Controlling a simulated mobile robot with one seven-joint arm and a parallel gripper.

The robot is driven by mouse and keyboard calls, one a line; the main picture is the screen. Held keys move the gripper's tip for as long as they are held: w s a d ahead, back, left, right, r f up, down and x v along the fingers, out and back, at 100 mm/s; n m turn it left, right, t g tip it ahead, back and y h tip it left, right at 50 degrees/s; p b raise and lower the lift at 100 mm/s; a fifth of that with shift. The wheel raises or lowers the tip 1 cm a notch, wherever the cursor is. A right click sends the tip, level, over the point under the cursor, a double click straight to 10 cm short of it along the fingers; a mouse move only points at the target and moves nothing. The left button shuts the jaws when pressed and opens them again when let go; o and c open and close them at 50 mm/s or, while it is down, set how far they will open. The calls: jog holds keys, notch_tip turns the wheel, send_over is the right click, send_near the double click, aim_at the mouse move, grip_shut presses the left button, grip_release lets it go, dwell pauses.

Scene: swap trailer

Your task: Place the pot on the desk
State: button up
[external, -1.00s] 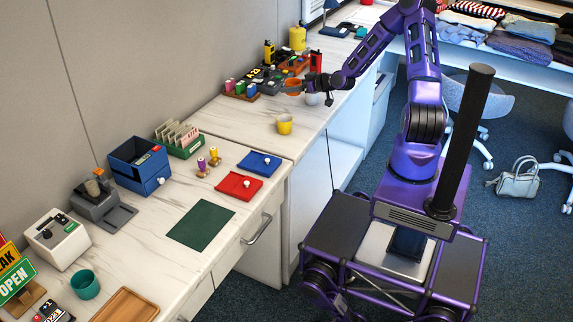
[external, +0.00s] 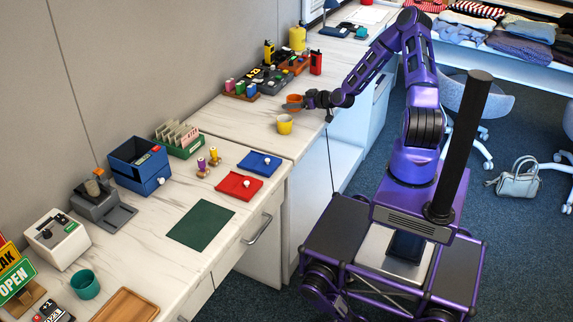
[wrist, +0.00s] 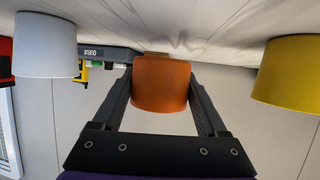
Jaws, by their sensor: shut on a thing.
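The orange pot (external: 293,99) is between the two fingers of my gripper (external: 300,103), at the worktop's far section. The wrist view, which is upside down, shows the orange pot (wrist: 160,85) gripped from both sides by my gripper (wrist: 160,95). I cannot tell whether its base touches the desk (external: 240,115). A yellow pot (external: 284,125) stands on the desk just in front of it and shows at the right of the wrist view (wrist: 288,75). A white pot (wrist: 45,48) is at the left of the wrist view; my gripper hides it in the external view.
A dark tray with small items (external: 268,77), a red item (external: 316,62) and colored bottles (external: 240,87) stand behind the pots. Red (external: 239,187) and blue (external: 259,163) trays lie nearer. The marble surface left of the yellow pot is clear.

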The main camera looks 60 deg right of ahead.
jog(key=shift+f, duration=1.25)
jog(key=shift+f+b, duration=0.2)
jog(key=shift+b, duration=0.15)
jog(key=o, duration=1.3)
jog(key=shift+c, duration=0.2)
jog(key=shift+r, duration=0.1)
jog(key=p+v, duration=0.7)
jog(key=v, duration=1)
jog(key=shift+p, duration=0.4)
